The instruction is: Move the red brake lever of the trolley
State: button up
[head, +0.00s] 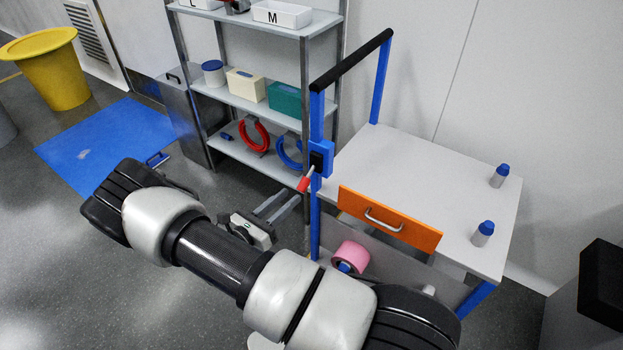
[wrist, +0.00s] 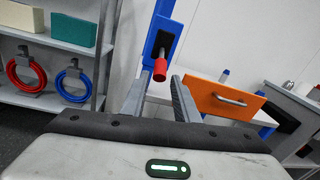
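The brake lever (head: 304,184) has a red grip on a short grey stem. It slants down and left from a blue bracket with a black plate (head: 320,158) on the near post of the trolley (head: 425,170). My gripper (head: 291,194) is open and empty, its fingers pointing at the lever from the lower left. In the wrist view the red grip of the lever (wrist: 160,71) shows between the tips of my gripper (wrist: 161,77). I cannot tell whether the grip is between the fingers or just beyond them. No contact is visible.
The trolley has an orange drawer (head: 389,218) with a grey handle, right of the lever. Two blue-capped bottles (head: 483,234) stand on its top. A pink roll (head: 350,256) sits below. A shelf (head: 245,100) with boxes and rings stands behind left. Open floor lies left.

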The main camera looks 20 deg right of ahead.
aim_at(307, 178)
jog(key=b+x, duration=0.1)
jog(key=x, duration=1)
jog(key=shift+d, duration=0.15)
jog(key=shift+r, duration=0.1)
grip_shut()
